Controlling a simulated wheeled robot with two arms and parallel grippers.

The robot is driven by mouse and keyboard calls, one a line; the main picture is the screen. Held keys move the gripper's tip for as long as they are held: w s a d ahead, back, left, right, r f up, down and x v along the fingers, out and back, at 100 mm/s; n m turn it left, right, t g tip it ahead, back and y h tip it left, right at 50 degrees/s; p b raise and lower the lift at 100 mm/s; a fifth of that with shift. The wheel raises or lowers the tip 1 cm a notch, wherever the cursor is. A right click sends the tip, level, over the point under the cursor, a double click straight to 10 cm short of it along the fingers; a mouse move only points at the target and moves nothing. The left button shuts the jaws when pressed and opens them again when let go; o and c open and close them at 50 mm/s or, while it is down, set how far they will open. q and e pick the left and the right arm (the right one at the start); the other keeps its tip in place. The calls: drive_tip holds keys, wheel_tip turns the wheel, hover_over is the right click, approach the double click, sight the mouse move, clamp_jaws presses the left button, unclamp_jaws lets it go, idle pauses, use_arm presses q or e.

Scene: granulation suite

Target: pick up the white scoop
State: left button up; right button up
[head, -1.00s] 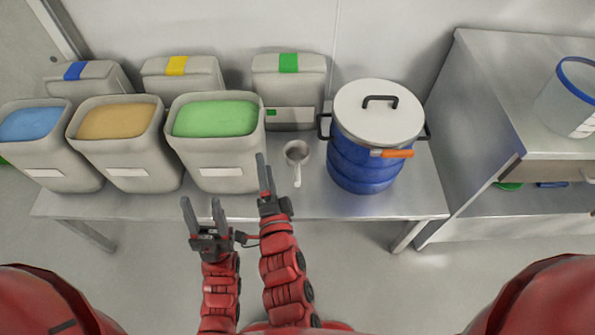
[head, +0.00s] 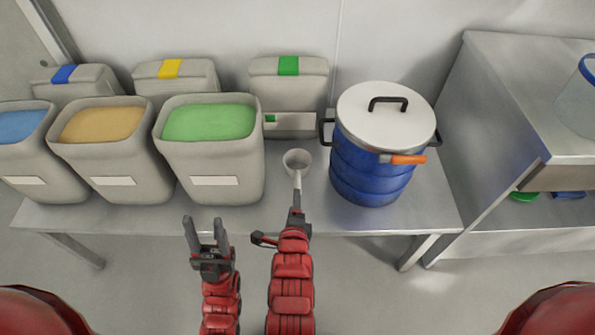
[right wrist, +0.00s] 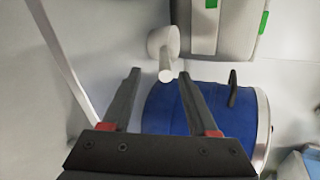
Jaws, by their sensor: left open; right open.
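The white scoop (head: 297,163) lies on the metal table between the green-powder bin and the blue drum, its handle pointing toward me. My right gripper (head: 297,198) is at the end of the handle in the head view. In the right wrist view the scoop (right wrist: 162,45) shows ahead, its handle end just beyond and between the open fingertips of my right gripper (right wrist: 158,76). The picture does not settle whether they touch. My left gripper (head: 206,232) is open and empty, in front of the table edge.
The bin of green powder (head: 208,180) stands left of the scoop, with tan and blue ones further left. The blue drum (head: 368,178) with a white lid and orange handle stands close on the right. A metal cabinet (head: 500,130) is further right. The table (head: 330,215) is clear between.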

sight(297, 183)
drive_tip(key=b+x, duration=0.1)
drive_tip(key=x, duration=0.3)
drive_tip(key=shift+f+b, duration=0.15)
drive_tip(key=shift+b, duration=0.2)
drive_tip(key=shift+w+d+b, duration=0.1)
drive_tip(key=shift+w+b, duration=0.2)
drive_tip(key=shift+w, duration=0.45)
drive_tip(key=x, duration=0.2)
drive_tip(key=b+x, duration=0.1)
drive_tip(key=x, duration=0.1)
drive_tip(key=shift+w+d, duration=0.25)
clamp_jaws()
